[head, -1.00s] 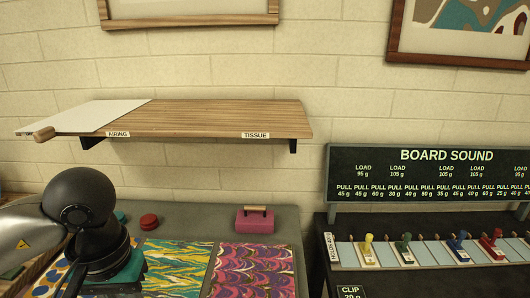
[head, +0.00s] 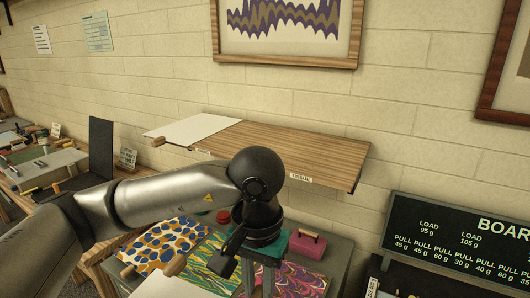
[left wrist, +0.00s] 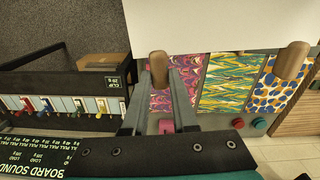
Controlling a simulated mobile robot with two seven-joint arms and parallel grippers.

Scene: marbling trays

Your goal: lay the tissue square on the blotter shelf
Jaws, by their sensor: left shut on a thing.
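The tissue square, a white sheet with wooden handles, shows at the bottom of the head view (head: 170,289) and at the top of the left wrist view (left wrist: 225,22). My left gripper (head: 258,284) is shut on its near handle; in the left wrist view the fingers (left wrist: 158,82) close on that handle (left wrist: 157,64). The other handle (left wrist: 291,60) is free. The wooden blotter shelf (head: 290,143) is on the wall, above and behind the gripper, with a TISSUE label (head: 301,178) at its right part. My right gripper is not in view.
Another white sheet (head: 195,128) with a handle lies on the shelf's left part. Below are a grey bench with patterned sheets (head: 160,243), a red knob (head: 223,217) and a pink block (head: 306,246). The shelf's right part is bare.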

